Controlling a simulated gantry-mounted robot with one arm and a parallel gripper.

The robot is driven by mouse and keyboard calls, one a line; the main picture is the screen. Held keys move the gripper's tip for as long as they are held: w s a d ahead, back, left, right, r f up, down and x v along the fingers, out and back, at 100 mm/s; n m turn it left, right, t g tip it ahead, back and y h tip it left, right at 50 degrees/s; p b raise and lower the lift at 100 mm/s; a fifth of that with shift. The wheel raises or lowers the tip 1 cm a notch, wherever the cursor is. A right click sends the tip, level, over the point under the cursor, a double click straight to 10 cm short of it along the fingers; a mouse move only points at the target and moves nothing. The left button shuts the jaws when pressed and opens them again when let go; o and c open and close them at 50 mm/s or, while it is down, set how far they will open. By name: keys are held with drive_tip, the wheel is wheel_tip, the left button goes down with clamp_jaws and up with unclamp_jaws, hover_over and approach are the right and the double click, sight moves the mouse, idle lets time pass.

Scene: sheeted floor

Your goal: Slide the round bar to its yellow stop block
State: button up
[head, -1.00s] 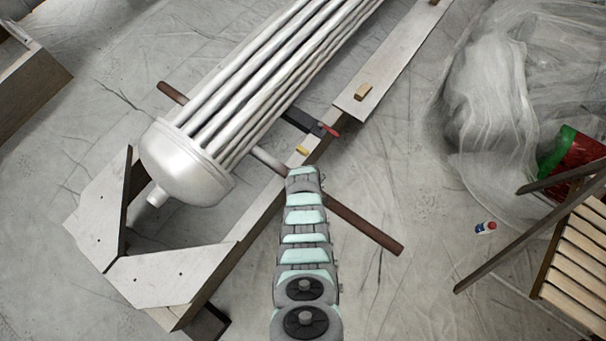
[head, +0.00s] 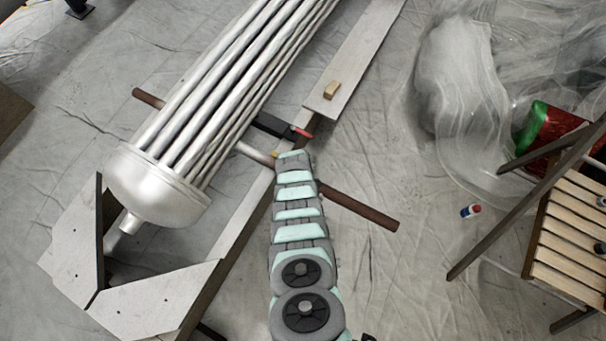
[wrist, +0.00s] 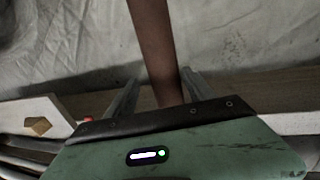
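The round bar (head: 354,204) has brown ends and a bright metal middle. It lies crosswise under the silver tube bundle, with its right end sticking out over the floor. The small yellow stop block (head: 274,154) shows just above the bar, beside the end of my arm and partly hidden. I cannot tell whether bar and block touch. My gripper is hidden under my arm in the head view. In the wrist view its two fingers (wrist: 158,92) stand either side of the brown bar (wrist: 157,50), with a gap visible at the left.
The tube bundle (head: 230,85) with its domed end lies on a wooden frame (head: 150,292). A red-tipped dark bracket (head: 275,127) and a plank with a wooden block (head: 330,90) lie beyond the bar. A slatted chair (head: 575,225) stands right.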

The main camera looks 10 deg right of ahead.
drive_tip(key=shift+s+a+f, duration=0.1)
drive_tip(key=r+p, duration=0.6)
drive_tip(key=shift+s+a+r, duration=0.1)
drive_tip(key=shift+s+a, duration=0.3)
drive_tip(key=r, duration=0.1)
drive_tip(key=r+p, duration=0.1)
drive_tip(key=r, duration=0.1)
drive_tip(key=s+r+p, duration=0.1)
drive_tip(key=shift+a+r, duration=0.2)
drive_tip(key=shift+a, duration=0.1)
drive_tip(key=shift+w, duration=0.1)
